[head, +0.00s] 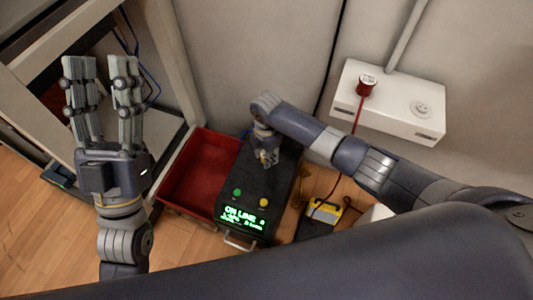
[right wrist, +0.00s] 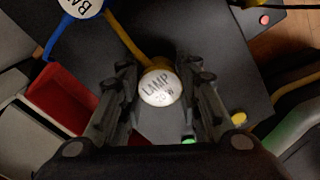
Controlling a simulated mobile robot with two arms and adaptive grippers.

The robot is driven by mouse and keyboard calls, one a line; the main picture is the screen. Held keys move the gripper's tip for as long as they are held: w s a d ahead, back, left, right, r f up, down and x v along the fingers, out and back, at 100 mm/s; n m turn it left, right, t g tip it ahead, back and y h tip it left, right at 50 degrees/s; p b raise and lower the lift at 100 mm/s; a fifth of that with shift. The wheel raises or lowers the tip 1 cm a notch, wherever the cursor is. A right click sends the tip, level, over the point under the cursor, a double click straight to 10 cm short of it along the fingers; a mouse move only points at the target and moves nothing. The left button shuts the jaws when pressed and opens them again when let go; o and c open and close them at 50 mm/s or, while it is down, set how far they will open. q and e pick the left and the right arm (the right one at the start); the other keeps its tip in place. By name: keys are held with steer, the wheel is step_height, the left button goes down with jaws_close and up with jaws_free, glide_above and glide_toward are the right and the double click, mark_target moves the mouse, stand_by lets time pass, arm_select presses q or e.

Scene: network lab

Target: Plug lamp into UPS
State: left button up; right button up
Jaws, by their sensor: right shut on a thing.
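The lamp plug (right wrist: 160,87) is yellow with a round white end labelled LAMP, and a yellow cord runs from it. My right gripper (right wrist: 158,100) is shut on it. In the head view that gripper (head: 266,158) is over the top of the UPS (head: 258,185), a black box with a lit green ON LINE display. Whether the plug is in a socket or just above the top is hidden by the plug and fingers. My left gripper (head: 102,75) is open and empty, raised at the left, away from the UPS.
A red tray (head: 168,195) lies left of the UPS. A blue labelled plug (right wrist: 82,5) shows near the lamp plug. A white wall outlet box (head: 405,118) holds a red plug (head: 366,85). A yellow device (head: 325,210) sits right of the UPS. A rack frame stands at left.

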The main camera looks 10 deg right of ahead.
arm_select(q)
steer(key=shift+w+f, duration=0.2)
stand_by(0.5)
steer(key=shift+s+r, duration=0.2)
steer(key=shift+s, duration=0.1)
arm_select(e)
steer(key=shift+f, duration=0.1)
